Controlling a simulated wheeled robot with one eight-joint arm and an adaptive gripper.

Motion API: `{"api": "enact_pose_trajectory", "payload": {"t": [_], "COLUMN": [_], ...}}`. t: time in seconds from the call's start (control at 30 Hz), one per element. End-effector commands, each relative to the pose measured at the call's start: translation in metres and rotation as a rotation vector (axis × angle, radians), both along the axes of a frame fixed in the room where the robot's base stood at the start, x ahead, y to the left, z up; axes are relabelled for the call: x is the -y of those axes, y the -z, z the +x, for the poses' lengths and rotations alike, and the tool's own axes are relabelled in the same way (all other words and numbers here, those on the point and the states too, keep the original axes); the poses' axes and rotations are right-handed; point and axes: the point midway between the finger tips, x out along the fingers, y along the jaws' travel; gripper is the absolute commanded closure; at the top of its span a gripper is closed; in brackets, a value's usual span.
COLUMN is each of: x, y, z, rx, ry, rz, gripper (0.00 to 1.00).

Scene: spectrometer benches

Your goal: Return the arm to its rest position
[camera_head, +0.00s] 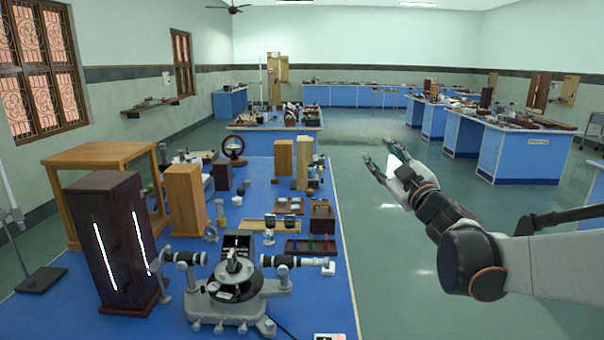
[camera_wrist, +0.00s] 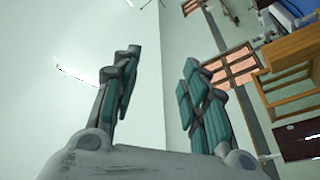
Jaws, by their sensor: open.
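My gripper (camera_head: 386,162) is in the right half of the head view, raised in the air to the right of the blue bench. My arm comes in from the right edge and points up and left. The gripper is open, and its fingers are apart with nothing between them. In the wrist view my gripper (camera_wrist: 155,85) shows two teal-padded fingers spread against the pale wall and windows.
The blue bench (camera_head: 335,290) holds a spectrometer (camera_head: 235,290), a dark lamp housing (camera_head: 108,245), wooden blocks and small trays. The green floor (camera_head: 390,250) right of it is clear. More blue benches (camera_head: 520,155) stand farther back. A wooden table (camera_head: 100,155) is at left.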

Motion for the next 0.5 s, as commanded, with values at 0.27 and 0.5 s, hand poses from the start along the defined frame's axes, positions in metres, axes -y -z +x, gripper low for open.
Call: {"api": "enact_pose_trajectory", "payload": {"t": [0.27,0.5], "x": [0.057,0.072], "y": [0.011,0.082], "z": [-0.071,-0.16], "rx": [-0.216,-0.537], "ry": [0.326,0.505], "rz": [0.22,0.374], "gripper": [0.59,0.59]}}
